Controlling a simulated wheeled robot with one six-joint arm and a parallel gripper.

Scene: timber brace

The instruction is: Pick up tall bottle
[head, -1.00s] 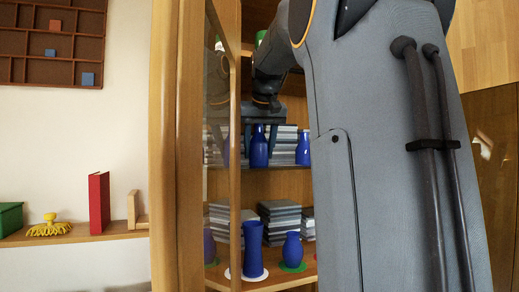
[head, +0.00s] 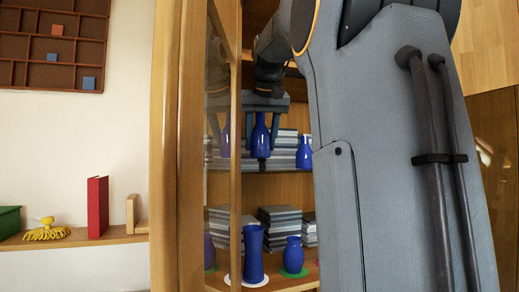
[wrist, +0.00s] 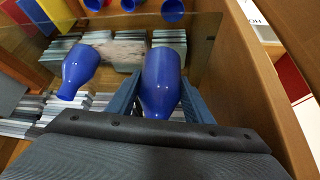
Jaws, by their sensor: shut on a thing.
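A glossy blue bottle (head: 261,137) with a narrow neck is held by my gripper (head: 261,125), which comes down on it from above at the upper shelf of the cabinet. The bottle is upright and a little above the shelf. In the wrist view the same bottle (wrist: 162,75) sits between the two fingers of my gripper (wrist: 158,103). A second blue bottle (head: 304,152) stands to its right on that shelf, partly behind my arm; it also shows in the wrist view (wrist: 80,70).
Grey stacks (head: 284,150) lie behind the bottles. On the lower shelf stand a tall blue vase (head: 253,255) on a white mat and a smaller blue vase (head: 292,256) on a green mat. An open glass door (head: 222,150) is close on the left.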

